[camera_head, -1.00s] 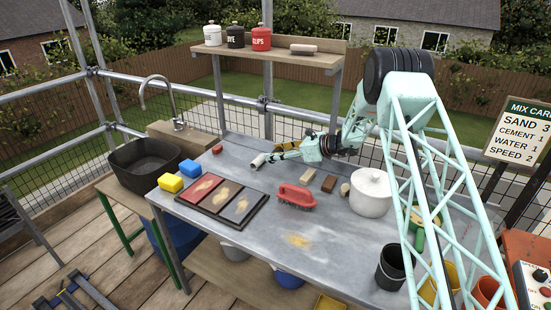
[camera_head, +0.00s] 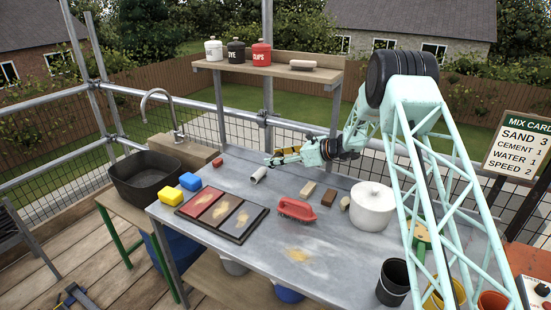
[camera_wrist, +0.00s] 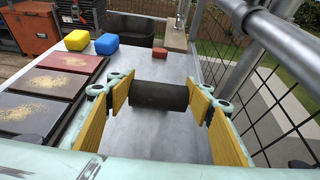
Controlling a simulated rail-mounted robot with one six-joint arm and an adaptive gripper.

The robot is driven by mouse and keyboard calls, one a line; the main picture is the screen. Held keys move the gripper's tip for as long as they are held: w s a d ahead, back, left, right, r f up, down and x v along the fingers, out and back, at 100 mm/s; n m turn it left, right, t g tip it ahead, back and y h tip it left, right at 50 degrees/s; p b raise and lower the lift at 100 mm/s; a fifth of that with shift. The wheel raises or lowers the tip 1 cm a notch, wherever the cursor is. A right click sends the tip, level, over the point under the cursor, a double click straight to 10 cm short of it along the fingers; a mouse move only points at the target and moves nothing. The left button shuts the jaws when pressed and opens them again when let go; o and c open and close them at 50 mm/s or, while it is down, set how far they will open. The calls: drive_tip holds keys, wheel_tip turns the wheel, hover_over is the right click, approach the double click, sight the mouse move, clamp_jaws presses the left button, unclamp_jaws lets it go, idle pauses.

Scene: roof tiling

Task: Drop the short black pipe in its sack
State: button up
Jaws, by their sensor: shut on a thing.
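The short black pipe (camera_wrist: 160,95) lies crosswise between the yellow finger pads of my gripper (camera_wrist: 163,103) in the wrist view. My gripper is shut on it. In the head view my gripper (camera_head: 272,158) is over the back part of the grey table, pointing left, and the pipe is hard to make out there. I cannot make out a sack for it in either view.
A yellow block (camera_head: 171,195), a blue block (camera_head: 190,181) and a tray of colour samples (camera_head: 222,214) are left. A white pot (camera_head: 372,208) stands right. Mesh railing runs behind.

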drive_tip(key=s+d+r+m+t+h, duration=0.1)
drive_tip(key=s+d+r+m+t, duration=0.15)
drive_tip(key=d, duration=0.45)
drive_tip(key=s+d+r+m+t+h, duration=0.1)
drive_tip(key=s+d+r, duration=0.25)
drive_tip(key=d, duration=0.35)
drive_tip(key=s+d+r+m+t+h, duration=0.1)
drive_tip(key=s+d+r+m+t, duration=0.15)
drive_tip(key=d, duration=0.45)
drive_tip(key=s+d+r+m+t+h, duration=0.1)
drive_tip(key=s+d+m+h, duration=0.3)
drive_tip(key=s+d, duration=1.2)
drive_tip(key=shift+s+d+r+t+h, duration=0.15)
drive_tip(key=shift+s+r+t+h, duration=0.2)
drive_tip(key=shift+s+h, duration=0.35)
drive_tip(key=shift+d, duration=0.1)
